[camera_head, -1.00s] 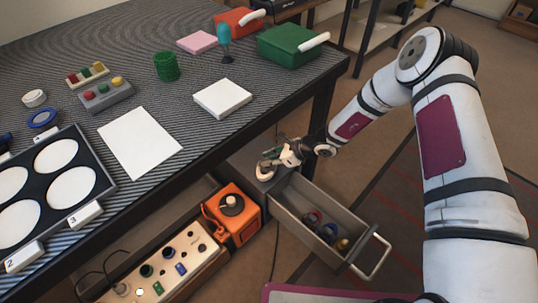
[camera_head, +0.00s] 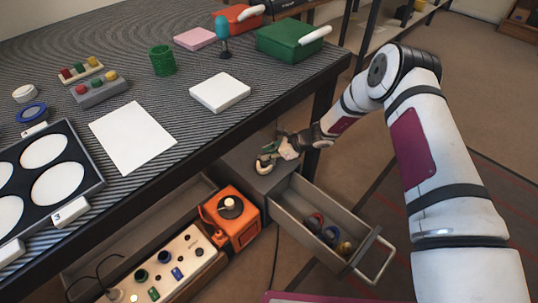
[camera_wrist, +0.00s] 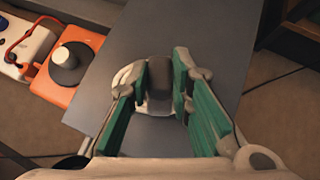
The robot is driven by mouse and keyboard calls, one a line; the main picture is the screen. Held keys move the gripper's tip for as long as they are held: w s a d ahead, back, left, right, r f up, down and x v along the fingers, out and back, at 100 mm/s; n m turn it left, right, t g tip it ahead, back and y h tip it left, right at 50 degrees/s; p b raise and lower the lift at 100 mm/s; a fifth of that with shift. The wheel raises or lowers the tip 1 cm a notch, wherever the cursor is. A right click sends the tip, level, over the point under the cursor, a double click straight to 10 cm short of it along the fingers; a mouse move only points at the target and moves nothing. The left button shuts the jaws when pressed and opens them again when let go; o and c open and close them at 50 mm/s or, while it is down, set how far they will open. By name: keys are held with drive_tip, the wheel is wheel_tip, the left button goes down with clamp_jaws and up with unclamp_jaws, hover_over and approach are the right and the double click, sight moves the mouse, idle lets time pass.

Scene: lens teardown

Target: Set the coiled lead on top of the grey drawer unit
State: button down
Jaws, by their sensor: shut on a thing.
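The coiled lead is a small cream coil (camera_head: 263,168) with a dark grey part (camera_wrist: 159,80) that sits between my green-lined fingers in the wrist view. My gripper (camera_head: 274,157) is shut on it, and its fingers also show in the wrist view (camera_wrist: 162,62). The grey drawer unit (camera_head: 281,183) stands beside the table's front edge. My gripper and the coil are over its flat top, which fills the middle of the wrist view (camera_wrist: 205,40). I cannot tell whether the coil touches the top. The fingers hide part of the coil.
The unit's drawer (camera_head: 322,213) is pulled open, with several small coloured items inside. An orange box (camera_head: 239,235) with a round knob stands just left of the unit. A panel of knobs (camera_head: 172,262) lies further left. The table (camera_head: 190,135) rises behind; the unit's top looks otherwise clear.

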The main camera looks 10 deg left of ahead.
drive_tip(key=shift+f, duration=0.1)
drive_tip(key=c, duration=1.4)
unclamp_jaws()
drive_tip(key=shift+c, duration=0.2)
drive_tip(key=shift+d+r, duration=0.2)
drive_tip(key=shift+r, duration=0.15)
drive_tip(key=p+v, duration=0.4)
drive_tip(key=v, duration=0.7)
drive_tip(key=shift+s+d, duration=0.15)
drive_tip(key=shift+d, duration=0.05)
